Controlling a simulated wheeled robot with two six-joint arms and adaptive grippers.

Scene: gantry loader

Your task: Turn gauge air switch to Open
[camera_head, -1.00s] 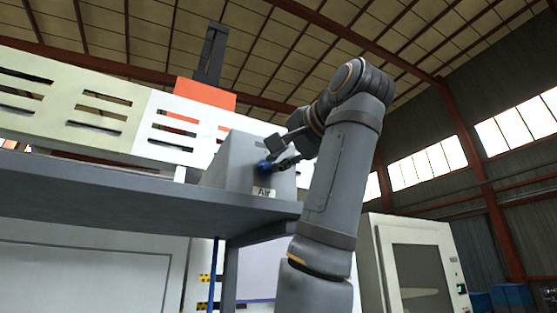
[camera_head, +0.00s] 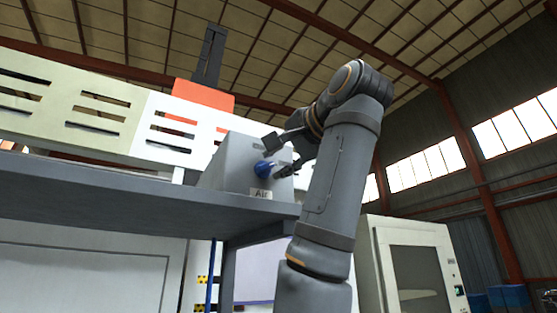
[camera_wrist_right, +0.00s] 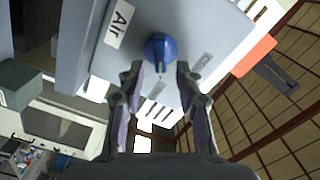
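The gauge air switch is a round blue knob (camera_head: 264,169) on the sloped face of a grey box (camera_head: 232,160) with a white "Air" label (camera_head: 260,193) below it. In the right wrist view the knob (camera_wrist_right: 160,50) shows its raised grip pointing down the picture toward a small plate (camera_wrist_right: 156,90); another small plate (camera_wrist_right: 201,62) lies to its right. I cannot read either plate. My right gripper (camera_head: 277,157) is open in front of the knob. In the wrist view its fingertips (camera_wrist_right: 160,76) are apart, one each side below the knob, not closed on it. My left gripper is not visible.
The box stands on a grey shelf (camera_head: 120,200) near its right end. Behind it are slotted panels (camera_head: 80,100) and an orange block (camera_head: 203,94). A pale cabinet (camera_head: 372,265) stands to the right.

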